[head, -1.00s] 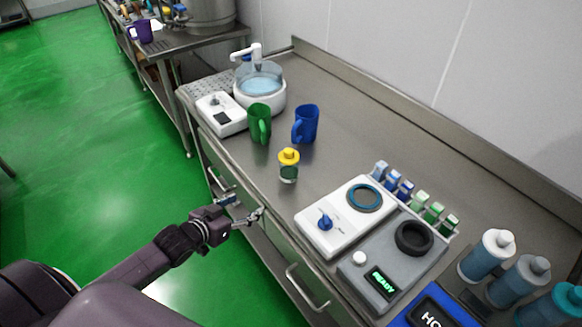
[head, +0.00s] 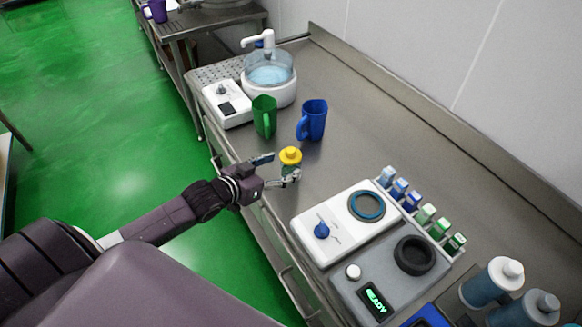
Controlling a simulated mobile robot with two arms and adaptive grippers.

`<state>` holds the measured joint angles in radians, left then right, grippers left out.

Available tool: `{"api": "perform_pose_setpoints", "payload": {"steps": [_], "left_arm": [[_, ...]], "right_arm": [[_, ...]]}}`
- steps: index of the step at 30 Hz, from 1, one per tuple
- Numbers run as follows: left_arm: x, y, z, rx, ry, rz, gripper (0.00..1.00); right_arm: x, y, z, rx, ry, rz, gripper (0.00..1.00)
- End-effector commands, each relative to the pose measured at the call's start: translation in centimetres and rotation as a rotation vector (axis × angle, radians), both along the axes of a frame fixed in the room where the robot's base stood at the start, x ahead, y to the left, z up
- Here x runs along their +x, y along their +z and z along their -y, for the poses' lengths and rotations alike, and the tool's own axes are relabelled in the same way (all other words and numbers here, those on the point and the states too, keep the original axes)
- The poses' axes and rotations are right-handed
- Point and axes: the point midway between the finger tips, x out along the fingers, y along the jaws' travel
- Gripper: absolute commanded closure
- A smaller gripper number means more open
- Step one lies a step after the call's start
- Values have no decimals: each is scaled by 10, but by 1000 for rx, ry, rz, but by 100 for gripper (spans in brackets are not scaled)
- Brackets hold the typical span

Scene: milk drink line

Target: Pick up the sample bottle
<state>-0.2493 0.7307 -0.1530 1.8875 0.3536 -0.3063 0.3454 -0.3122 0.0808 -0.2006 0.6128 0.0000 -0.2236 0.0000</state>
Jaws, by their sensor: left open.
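The sample bottle (head: 290,157) is small, with a yellow cap and a dark green band low on its body. It stands upright near the front edge of the steel counter. My left gripper (head: 279,168) is open, its two fingers pointing at the bottle. One finger is at the bottle's far left side, the other in front of its lower part, hiding some of it. I cannot tell whether either finger touches it. My right gripper is not in view.
A green mug (head: 264,116) and a blue mug (head: 312,120) stand just behind the bottle. A white device with a water bowl (head: 269,78) is at the back left. A white dial device (head: 340,222), a grey READY device (head: 391,277) and a row of small vials (head: 426,215) are to the right.

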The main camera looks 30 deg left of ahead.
Motion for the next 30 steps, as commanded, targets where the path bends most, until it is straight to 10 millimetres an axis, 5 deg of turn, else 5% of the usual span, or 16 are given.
{"api": "perform_pose_setpoints", "payload": {"steps": [12, 22, 30], "left_arm": [[39, -21, 9, 0, 0, 1, 38], [43, -24, 10, 1, 0, 0, 38], [43, -24, 10, 1, 0, 0, 67]], "right_arm": [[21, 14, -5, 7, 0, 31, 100], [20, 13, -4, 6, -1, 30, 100], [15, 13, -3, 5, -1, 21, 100]]}}
